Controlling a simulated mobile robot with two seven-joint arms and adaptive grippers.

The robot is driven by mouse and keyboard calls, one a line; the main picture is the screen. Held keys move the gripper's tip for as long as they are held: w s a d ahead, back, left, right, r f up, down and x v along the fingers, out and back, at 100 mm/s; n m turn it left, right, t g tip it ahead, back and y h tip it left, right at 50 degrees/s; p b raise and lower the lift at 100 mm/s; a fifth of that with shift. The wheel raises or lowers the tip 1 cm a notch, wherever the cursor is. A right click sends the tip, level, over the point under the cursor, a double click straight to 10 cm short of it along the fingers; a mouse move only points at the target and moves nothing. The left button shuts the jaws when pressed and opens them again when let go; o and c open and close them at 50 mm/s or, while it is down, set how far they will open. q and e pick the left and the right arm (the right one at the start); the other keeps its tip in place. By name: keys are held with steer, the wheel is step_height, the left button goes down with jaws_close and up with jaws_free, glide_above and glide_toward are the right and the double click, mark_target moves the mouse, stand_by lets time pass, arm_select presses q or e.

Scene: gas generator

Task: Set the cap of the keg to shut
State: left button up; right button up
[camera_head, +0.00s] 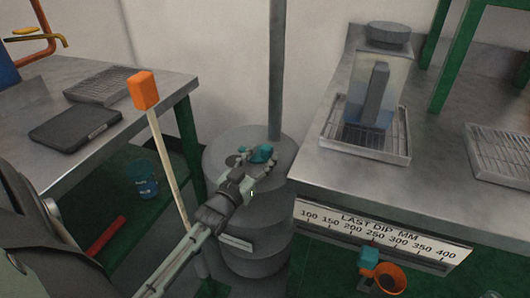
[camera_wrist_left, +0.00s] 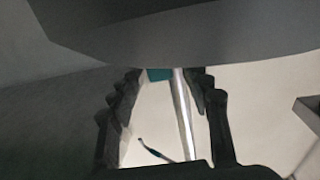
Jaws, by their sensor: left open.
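The keg (camera_head: 225,158) is a grey ribbed drum on the floor between two benches. A teal cap (camera_head: 263,153) shows at its top, next to the tall grey pole. Whether the cap is open or shut cannot be told. My left gripper (camera_head: 255,163) is over the keg's top with its fingers open at the cap, partly hiding the cap's near side. In the left wrist view a small teal piece (camera_wrist_left: 158,74), likely the cap, shows between the spread fingers (camera_wrist_left: 163,105). Contact cannot be told. My right gripper is not in view.
The grey pole (camera_head: 277,70) rises close behind the gripper. The right bench (camera_head: 330,165) carries a clear jar (camera_head: 383,75) in a wire tray. The left bench (camera_head: 140,125) holds dark trays. A pale stick with an orange block (camera_head: 144,90) stands left of my forearm.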

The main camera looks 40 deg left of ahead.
arm_select(q)
steer(key=shift+w+a, duration=0.1)
steer(key=shift+w, duration=0.95)
steer(key=shift+c, duration=0.4)
jaws_close()
